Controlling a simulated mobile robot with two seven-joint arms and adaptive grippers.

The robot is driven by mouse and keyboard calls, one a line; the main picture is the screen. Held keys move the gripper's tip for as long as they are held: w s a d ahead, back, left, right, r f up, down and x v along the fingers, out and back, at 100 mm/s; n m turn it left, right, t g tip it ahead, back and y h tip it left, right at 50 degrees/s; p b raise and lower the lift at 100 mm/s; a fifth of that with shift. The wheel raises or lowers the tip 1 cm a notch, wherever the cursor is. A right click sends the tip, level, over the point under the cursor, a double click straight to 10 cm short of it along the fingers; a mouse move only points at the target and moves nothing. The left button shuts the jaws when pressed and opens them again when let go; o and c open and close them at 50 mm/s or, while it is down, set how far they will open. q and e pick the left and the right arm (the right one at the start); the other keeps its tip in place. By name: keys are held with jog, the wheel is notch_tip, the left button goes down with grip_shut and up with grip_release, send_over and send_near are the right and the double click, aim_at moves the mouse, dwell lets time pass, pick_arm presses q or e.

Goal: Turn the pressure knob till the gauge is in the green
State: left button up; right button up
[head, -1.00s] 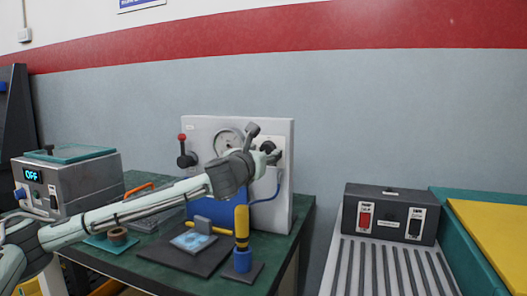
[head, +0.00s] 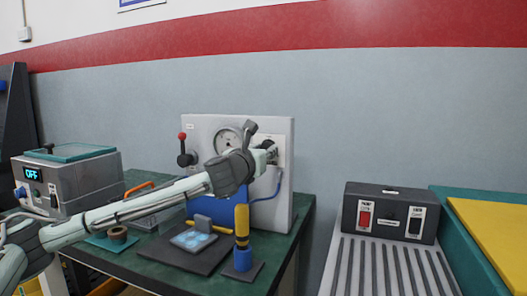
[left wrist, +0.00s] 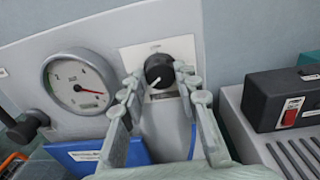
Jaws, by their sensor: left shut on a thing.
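The black pressure knob (left wrist: 159,71), with a white pointer line, sits on a pale plate of the upright grey panel (head: 277,195). In the left wrist view its line points to the lower left. My left gripper (head: 270,153) is at the knob, its two fingers shut on it from either side; it also shows in the left wrist view (left wrist: 157,80). The round white gauge (left wrist: 78,84) is to the left of the knob. Its red needle points right and slightly down. My right gripper is not in view.
A red-topped lever (head: 183,150) stands out from the panel left of the gauge. A blue box (left wrist: 90,152) is below the gauge. A yellow-and-blue upright tool (head: 242,240) stands on the green bench (head: 150,262). A dark switch box (head: 390,213) is at the right.

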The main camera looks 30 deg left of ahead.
pick_arm(q)
jog(key=shift+a+f+n+h, duration=0.1)
jog(key=shift+n+h, duration=0.3)
jog(key=shift+n, duration=7.8)
jog(key=shift+f+n+h, duration=0.1)
jog(key=shift+n+h, duration=0.3)
jog(key=shift+n, duration=7.8)
jog(key=o, duration=1.2)
jog(key=shift+c, duration=0.2)
jog(key=shift+s, duration=0.1)
